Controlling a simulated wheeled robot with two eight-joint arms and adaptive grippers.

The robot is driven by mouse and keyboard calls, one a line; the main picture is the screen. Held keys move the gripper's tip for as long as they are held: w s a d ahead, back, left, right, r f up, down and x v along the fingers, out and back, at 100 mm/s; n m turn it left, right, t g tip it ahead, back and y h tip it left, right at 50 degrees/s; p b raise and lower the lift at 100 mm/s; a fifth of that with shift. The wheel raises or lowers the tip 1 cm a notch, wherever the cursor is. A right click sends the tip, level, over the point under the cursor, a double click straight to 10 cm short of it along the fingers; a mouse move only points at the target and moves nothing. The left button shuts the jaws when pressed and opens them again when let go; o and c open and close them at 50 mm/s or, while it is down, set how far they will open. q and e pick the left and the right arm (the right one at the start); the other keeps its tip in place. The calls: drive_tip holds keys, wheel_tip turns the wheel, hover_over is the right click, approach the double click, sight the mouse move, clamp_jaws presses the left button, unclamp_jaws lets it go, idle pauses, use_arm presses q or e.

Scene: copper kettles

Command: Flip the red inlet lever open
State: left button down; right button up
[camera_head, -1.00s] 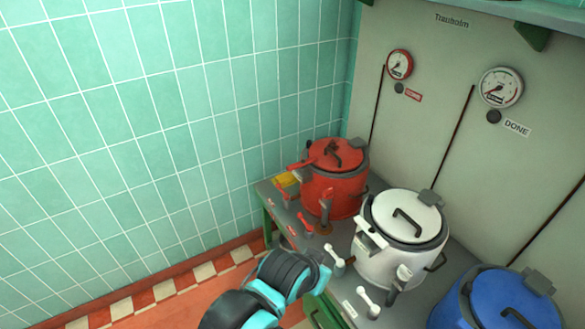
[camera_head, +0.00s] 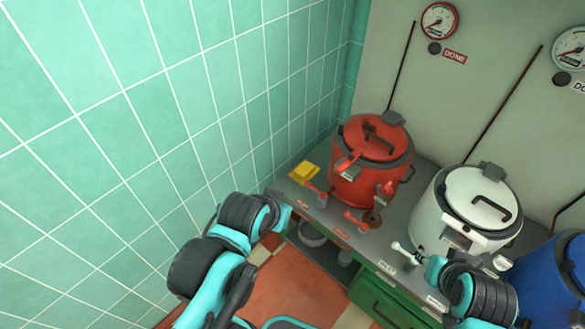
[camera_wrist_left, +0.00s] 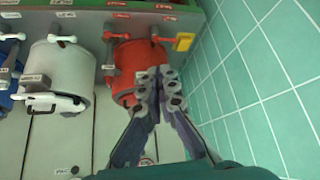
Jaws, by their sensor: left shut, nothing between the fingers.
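The red kettle (camera_head: 368,165) stands at the left end of the counter. Two red levers sit at its front: one (camera_head: 318,195) beside a yellow block, the other (camera_head: 357,221) further right. Their labels are too small to read, so I cannot tell which is the inlet. In the left wrist view they show at the top, as the right lever (camera_wrist_left: 160,38) and the left lever (camera_wrist_left: 116,35). My left gripper (camera_wrist_left: 158,78) is shut and empty, in front of the red kettle in that view. My right arm's end (camera_head: 437,270) is by the white kettle; its fingers are unclear.
The white kettle (camera_head: 466,213) with white levers and the blue kettle (camera_head: 560,285) stand further right. The yellow block (camera_head: 304,172) lies at the counter's left end. A green-tiled wall (camera_head: 170,130) bounds the left side. Gauges hang on the back panel.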

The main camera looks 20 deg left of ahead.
use_arm(q)
drive_tip(key=shift+a, duration=0.2)
use_arm(e)
drive_tip(key=shift+a, duration=0.25)
use_arm(q)
drive_tip(key=shift+d, duration=0.1)
use_arm(e)
drive_tip(key=shift+d, duration=0.1)
